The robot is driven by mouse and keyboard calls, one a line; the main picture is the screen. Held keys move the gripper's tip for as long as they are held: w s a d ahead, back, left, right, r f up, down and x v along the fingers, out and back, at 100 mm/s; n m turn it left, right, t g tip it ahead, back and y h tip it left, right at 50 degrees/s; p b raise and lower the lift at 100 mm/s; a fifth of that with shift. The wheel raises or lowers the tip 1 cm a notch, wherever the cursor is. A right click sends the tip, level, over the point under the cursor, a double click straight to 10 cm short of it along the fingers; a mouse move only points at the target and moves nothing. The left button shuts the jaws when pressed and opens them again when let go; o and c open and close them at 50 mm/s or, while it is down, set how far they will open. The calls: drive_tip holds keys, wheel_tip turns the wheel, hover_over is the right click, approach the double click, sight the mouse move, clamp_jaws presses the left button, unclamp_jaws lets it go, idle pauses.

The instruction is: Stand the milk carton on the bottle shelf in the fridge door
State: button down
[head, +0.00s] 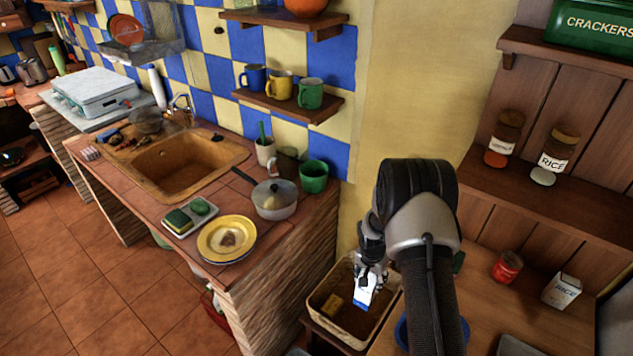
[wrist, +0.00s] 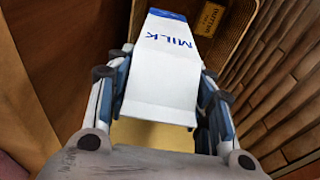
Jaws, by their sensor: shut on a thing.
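The milk carton is white with a blue top edge and the word MILK in blue. It fills the upper middle of the wrist view (wrist: 163,80) and shows small in the head view (head: 364,292). My gripper (head: 372,274) is shut on the carton, with a finger on each of its sides in the wrist view (wrist: 163,98). The carton is tilted and held over a tan bin (head: 316,293). I cannot tell how far it is from the bin floor. The fridge and its door shelf are not in view.
A small yellow packet (head: 333,303) lies in the bin. To the right, a wooden counter (head: 478,290) holds a red can (head: 507,267) and a white rice box (head: 562,290). The brick sink counter (head: 290,240) with a pot (head: 274,203) stands to the left. Tiled floor is open farther left.

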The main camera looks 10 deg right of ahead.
drive_tip(key=s+a+r+n, duration=0.4)
drive_tip(key=s+a+r, duration=0.1)
drive_tip(key=r, duration=0.5)
drive_tip(key=s+a+r+n+y, duration=0.1)
drive_tip(key=s+a+r+n, duration=0.4)
drive_tip(key=r, duration=0.6)
drive_tip(key=shift+s+a+r+t, duration=0.15)
drive_tip(key=shift+s+a+t, duration=0.15)
drive_tip(key=shift+s+a, duration=0.45)
drive_tip(key=shift+d, duration=0.1)
